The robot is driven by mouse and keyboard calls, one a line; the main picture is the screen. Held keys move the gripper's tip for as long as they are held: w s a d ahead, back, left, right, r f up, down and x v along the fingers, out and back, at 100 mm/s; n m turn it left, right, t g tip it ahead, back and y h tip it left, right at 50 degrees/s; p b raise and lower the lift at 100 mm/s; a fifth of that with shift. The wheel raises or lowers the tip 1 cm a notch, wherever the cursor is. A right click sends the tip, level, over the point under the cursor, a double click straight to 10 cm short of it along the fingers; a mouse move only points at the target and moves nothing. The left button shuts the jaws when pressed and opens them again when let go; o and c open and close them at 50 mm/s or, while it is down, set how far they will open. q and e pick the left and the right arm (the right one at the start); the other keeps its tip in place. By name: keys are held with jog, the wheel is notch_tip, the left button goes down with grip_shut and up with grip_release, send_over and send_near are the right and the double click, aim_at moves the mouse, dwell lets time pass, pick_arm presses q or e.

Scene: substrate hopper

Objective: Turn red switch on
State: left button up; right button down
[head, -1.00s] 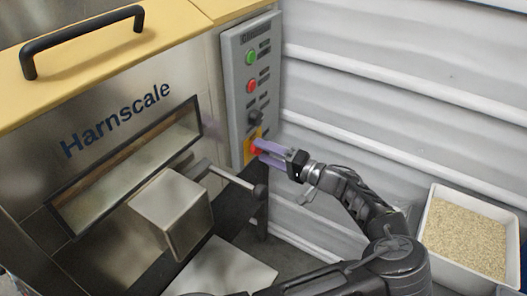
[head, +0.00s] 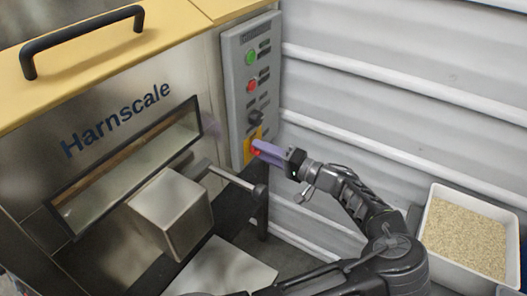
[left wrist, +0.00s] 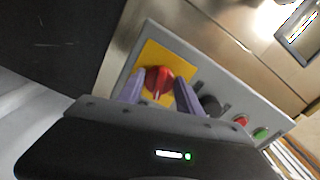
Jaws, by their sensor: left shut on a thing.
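The red switch (head: 255,152) is a rotary knob on a yellow plate (left wrist: 148,62) at the lower end of the grey control panel (head: 236,85). My left gripper (head: 262,149) is at this switch, with its purple fingers reaching in from the right. In the left wrist view the red switch (left wrist: 158,80) sits between the two fingers, and the gripper is shut on it. My right gripper is not in view.
Above the switch are a black knob (head: 256,118), a red button (head: 251,86) and a green button (head: 251,57). A metal rod with a black end (head: 260,191) juts out just below my gripper. A white bin of grain (head: 465,235) stands at right.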

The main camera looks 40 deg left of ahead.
pick_arm(q)
jog(key=shift+c, duration=0.9)
jog(key=m+p, duration=0.2)
jog(key=m, duration=0.1)
jog(key=shift+m+p, duration=0.4)
jog(key=o, duration=1.3)
jog(key=shift+o, duration=0.2)
